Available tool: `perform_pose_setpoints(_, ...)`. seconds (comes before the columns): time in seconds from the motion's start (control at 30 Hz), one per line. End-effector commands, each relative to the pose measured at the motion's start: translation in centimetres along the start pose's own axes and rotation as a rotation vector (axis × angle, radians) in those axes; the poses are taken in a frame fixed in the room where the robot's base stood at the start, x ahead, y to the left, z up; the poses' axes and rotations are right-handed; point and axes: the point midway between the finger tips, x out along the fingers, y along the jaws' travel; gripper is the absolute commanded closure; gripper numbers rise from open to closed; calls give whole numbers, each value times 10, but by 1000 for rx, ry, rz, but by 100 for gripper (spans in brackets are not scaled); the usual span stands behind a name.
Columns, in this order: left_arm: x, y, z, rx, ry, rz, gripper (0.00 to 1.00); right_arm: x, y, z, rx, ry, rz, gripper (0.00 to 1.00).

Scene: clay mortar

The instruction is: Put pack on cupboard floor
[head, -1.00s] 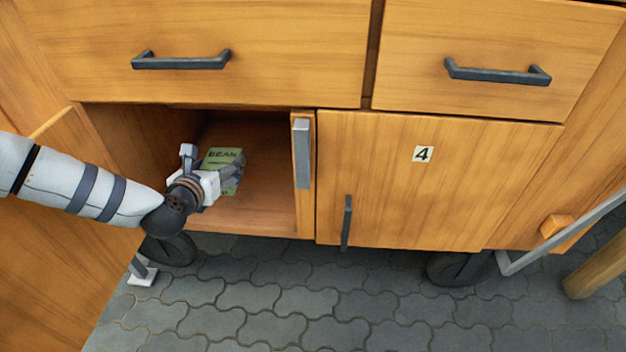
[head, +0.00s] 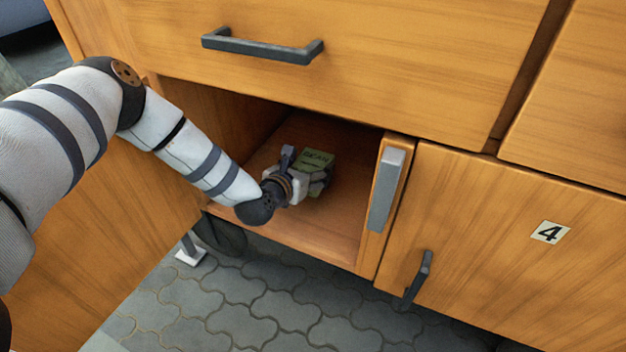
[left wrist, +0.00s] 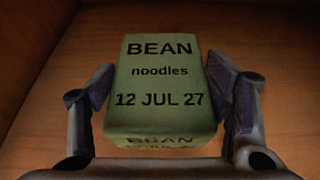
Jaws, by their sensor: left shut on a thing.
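The cupboard floor (head: 320,228) is bare wood below and around the pack. I cannot tell whether the pack touches the floor. My right gripper is not in view.
A drawer with a dark handle (head: 262,47) lies just above the opening. An open door panel (head: 110,240) stands at the left.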

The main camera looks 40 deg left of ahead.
Motion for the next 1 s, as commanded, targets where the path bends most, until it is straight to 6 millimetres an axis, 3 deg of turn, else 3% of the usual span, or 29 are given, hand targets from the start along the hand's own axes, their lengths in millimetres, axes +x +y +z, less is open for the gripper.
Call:
perform_pose_setpoints(0.03,6,0,-17,5,5,1,63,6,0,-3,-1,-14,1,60)
perform_pose_setpoints(0.1,10,0,-24,3,3,0,63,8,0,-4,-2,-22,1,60)
perform_pose_setpoints(0.47,10,1,-26,0,0,1,63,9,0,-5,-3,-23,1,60)
perform_pose_setpoints(0.5,10,1,-26,1,1,1,22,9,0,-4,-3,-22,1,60)
perform_pose_setpoints(0.57,10,1,-25,1,1,1,9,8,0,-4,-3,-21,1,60)
perform_pose_setpoints(0.9,9,0,-23,1,0,0,9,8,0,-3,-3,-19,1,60)
perform_pose_setpoints(1.0,-2,1,-19,0,2,0,9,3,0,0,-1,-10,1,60)
